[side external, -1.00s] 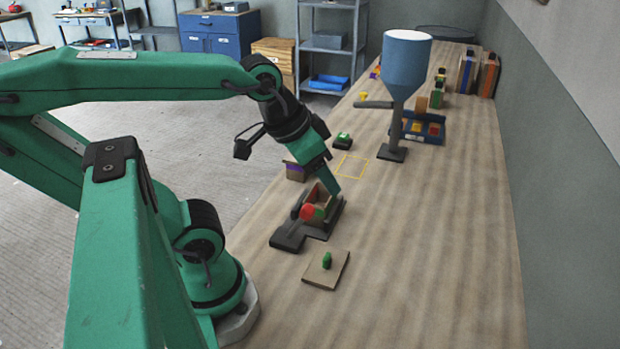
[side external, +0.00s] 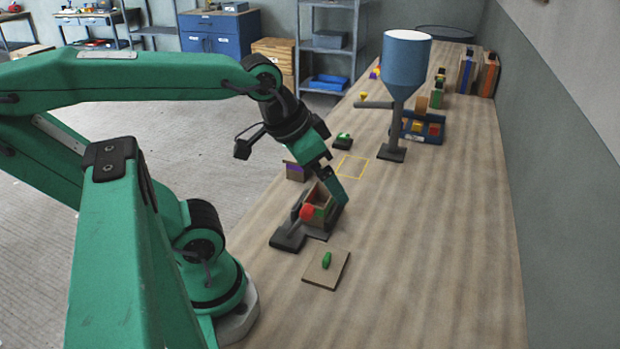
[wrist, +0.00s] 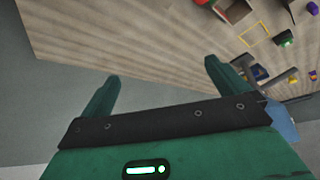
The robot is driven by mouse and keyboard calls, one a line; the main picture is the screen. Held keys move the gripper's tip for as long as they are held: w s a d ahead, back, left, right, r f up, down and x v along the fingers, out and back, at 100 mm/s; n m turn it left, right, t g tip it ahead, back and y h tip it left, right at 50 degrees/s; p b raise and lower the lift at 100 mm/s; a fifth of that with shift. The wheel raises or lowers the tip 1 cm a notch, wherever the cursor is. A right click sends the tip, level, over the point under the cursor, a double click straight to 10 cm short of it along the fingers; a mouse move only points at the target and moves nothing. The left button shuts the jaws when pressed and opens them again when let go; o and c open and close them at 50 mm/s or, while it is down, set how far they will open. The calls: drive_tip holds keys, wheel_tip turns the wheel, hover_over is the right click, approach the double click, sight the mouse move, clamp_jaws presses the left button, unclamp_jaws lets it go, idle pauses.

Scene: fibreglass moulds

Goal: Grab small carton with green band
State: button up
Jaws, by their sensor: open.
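A small brown carton with a green band (side external: 322,212) sits in a dark clamp-like fixture (side external: 290,236) with a red knob, near the middle of the bench. My gripper (side external: 332,188) is just above and beside this carton, on its far right side; I cannot tell whether a finger touches it. In the wrist view my gripper (wrist: 163,88) is open, with nothing between its two fingers. A brown carton in the fixture shows at the top edge of the wrist view (wrist: 238,10), partly cut off. Another green-banded box (side external: 437,96) stands far back.
A purple-banded carton (side external: 296,172) stands behind the fixture. A board with a green knob (side external: 327,270) lies in front. A yellow outlined square (side external: 352,166), a blue hopper on a stand (side external: 406,70) and a blue tray (side external: 424,136) are farther back. The right front of the bench is clear.

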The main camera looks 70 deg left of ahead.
drive_tip(key=shift+w, duration=0.1)
drive_tip(key=m+g, duration=0.6)
drive_tip(key=m, duration=0.3)
approach(320, 202)
drive_tip(key=s+d+r, duration=0.1)
drive_tip(key=s+d, duration=0.1)
drive_tip(key=d, duration=0.2)
drive_tip(key=shift+s+d+f, duration=0.1)
drive_tip(key=shift+s+f, duration=0.05)
drive_tip(key=shift+f, duration=3.55)
drive_tip(key=c, duration=0.7)
drive_tip(key=shift+r, duration=0.1)
drive_tip(key=shift+r, duration=4.9)
